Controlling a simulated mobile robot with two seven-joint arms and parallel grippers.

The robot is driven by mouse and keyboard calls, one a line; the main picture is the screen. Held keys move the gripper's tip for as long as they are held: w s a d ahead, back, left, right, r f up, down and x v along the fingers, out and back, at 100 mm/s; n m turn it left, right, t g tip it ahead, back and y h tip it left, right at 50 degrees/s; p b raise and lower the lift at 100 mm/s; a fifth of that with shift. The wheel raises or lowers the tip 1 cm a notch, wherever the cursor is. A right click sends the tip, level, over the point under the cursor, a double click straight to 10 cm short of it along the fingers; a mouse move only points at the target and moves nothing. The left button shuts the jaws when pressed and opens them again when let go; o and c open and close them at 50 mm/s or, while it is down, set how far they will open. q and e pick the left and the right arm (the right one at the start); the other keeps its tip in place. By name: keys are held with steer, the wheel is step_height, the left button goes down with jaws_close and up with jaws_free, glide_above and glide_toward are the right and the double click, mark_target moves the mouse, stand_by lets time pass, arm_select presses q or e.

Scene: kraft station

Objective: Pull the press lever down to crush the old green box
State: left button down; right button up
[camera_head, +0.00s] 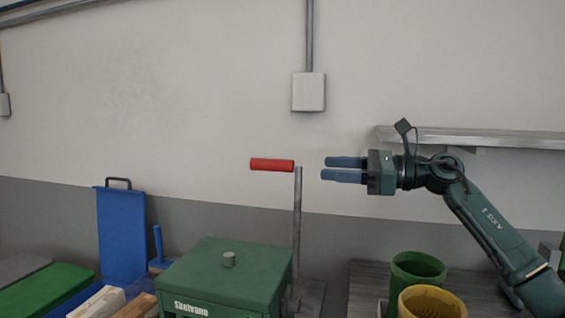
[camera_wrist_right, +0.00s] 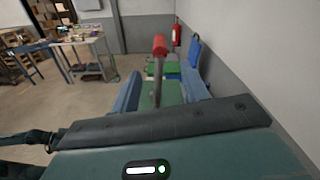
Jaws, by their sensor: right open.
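The press lever is an upright grey bar (camera_head: 297,225) with a red handle (camera_head: 272,165) pointing left from its top. It stands beside a green box-shaped body (camera_head: 225,275) with a short knob on its lid and "Skelvane" on its front. I cannot tell whether this body is the old box or part of the press. My right gripper (camera_head: 324,169) is open and empty, right of the red handle at about its height, with a gap. In the right wrist view, the red handle (camera_wrist_right: 160,45) shows between and beyond the two blue fingers (camera_wrist_right: 161,92). My left gripper is not in view.
A green cup (camera_head: 418,268) and a yellow cup (camera_head: 432,303) stand below my right arm. A blue panel (camera_head: 122,235) and a green flat piece (camera_head: 50,291) are at left. A wall shelf (camera_head: 470,137) is behind my right arm. Air around the handle is clear.

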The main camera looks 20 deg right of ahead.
mark_target(288, 164)
steer(key=p+x, duration=0.3)
steer(key=x, duration=0.7)
steer(key=shift+r, duration=0.15)
steer(key=shift+w+a, duration=0.35)
steer(key=shift+a, duration=0.15)
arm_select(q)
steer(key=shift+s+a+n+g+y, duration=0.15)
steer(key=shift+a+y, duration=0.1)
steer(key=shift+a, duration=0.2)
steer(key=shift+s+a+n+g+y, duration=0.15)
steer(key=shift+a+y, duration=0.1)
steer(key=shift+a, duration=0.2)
arm_select(e)
steer(key=shift+w+a, duration=0.1)
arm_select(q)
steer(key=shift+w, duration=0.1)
arm_select(e)
steer(key=shift+c, duration=0.3)
steer(key=c, duration=0.6)
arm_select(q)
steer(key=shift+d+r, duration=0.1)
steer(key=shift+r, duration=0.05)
arm_select(e)
jaws_close()
